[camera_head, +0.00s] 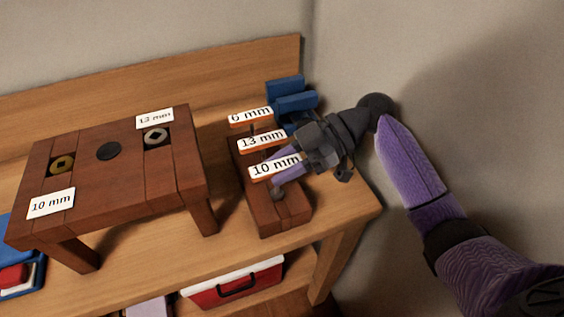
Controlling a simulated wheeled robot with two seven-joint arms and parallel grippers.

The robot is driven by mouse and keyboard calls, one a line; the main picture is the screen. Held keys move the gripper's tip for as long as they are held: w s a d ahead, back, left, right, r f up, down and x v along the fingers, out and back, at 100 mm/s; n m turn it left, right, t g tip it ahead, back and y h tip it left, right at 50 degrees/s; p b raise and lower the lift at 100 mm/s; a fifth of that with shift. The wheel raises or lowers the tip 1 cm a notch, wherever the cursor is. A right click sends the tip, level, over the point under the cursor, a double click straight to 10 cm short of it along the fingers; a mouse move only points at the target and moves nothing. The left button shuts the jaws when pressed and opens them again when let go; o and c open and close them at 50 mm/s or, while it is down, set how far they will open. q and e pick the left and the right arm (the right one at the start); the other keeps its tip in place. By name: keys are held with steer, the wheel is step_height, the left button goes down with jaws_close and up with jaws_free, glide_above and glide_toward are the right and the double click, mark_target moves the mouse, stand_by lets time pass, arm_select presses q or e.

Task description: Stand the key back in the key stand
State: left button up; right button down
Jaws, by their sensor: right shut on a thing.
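The key stand (296,206) is a dark wood block at the right of the bench, with upright tags reading 6 mm, 13 mm and 10 mm. My right gripper (283,177) reaches in from the right, over the near end of the stand. Its purple fingers are shut on the key (278,194), whose dark grey end shows just below the fingertips, close to the stand top by the 10 mm tag. The tag and fingers hide most of the key; I cannot tell whether it is in a hole. My left gripper is out of view.
A small dark wood table (110,190) stands left of the stand, with square sockets labelled 10 mm and 13 mm and a black disc. Blue blocks (290,95) lie behind the stand, close to my right gripper. A red box (235,285) is below the bench.

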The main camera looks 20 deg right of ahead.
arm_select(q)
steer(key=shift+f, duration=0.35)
arm_select(e)
steer(key=shift+f, duration=0.4)
steer(key=shift+c, duration=1.6)
jaws_free()
step_height(320, 180, up, 4)
steer(key=shift+r+p, duration=0.25)
steer(key=shift+p, duration=0.25)
step_height(320, 180, up, 5)
steer(key=shift+p, duration=0.6)
steer(key=shift+r, duration=0.3)
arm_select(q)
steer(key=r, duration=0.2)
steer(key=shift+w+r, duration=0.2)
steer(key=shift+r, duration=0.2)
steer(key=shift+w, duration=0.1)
